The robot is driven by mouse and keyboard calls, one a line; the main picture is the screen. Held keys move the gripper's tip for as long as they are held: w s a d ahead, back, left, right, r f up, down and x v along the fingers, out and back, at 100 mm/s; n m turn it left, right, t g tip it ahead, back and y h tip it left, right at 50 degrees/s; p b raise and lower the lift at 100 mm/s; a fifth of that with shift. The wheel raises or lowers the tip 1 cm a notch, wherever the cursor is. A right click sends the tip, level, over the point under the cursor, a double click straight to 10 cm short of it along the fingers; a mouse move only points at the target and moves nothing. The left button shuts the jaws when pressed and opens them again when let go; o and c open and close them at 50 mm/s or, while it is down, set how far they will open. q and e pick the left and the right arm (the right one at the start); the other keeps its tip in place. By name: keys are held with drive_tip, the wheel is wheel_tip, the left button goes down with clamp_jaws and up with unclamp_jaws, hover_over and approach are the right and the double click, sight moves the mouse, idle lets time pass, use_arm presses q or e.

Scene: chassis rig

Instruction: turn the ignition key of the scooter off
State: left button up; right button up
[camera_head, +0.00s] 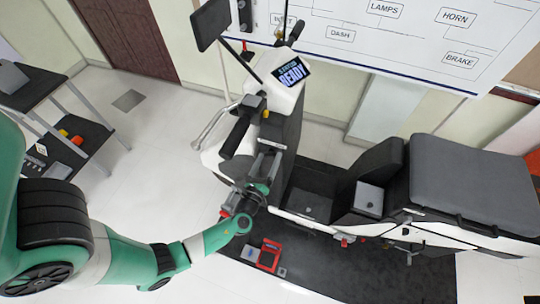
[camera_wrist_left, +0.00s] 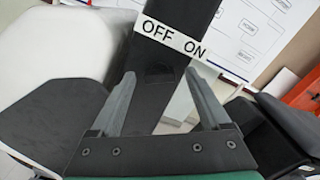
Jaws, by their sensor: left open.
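The scooter (camera_head: 465,185) stands across the head view, its dash screen (camera_head: 292,72) lit and reading "READY". My left gripper (camera_head: 266,163) is at the dark front column (camera_head: 283,130) below the handlebar. In the left wrist view my left gripper (camera_wrist_left: 160,75) is open, its two grey fingers apart and pointing at the column. A white label (camera_wrist_left: 172,38) reading "OFF" and "ON" lies just beyond the fingertips. A small dark shape (camera_wrist_left: 158,73) shows between the fingertips; I cannot tell whether it is the ignition key or which way it points. My right gripper is not in view.
A whiteboard (camera_head: 400,35) with a wiring chart hangs behind the scooter. A dark mat (camera_head: 340,270) with a red-framed item (camera_head: 269,255) lies below it. A dark cart (camera_head: 70,145) stands at the left. The pale floor between is clear.

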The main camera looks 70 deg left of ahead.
use_arm(q)
drive_tip(key=shift+d, duration=0.1)
drive_tip(key=shift+c, duration=1)
clamp_jaws()
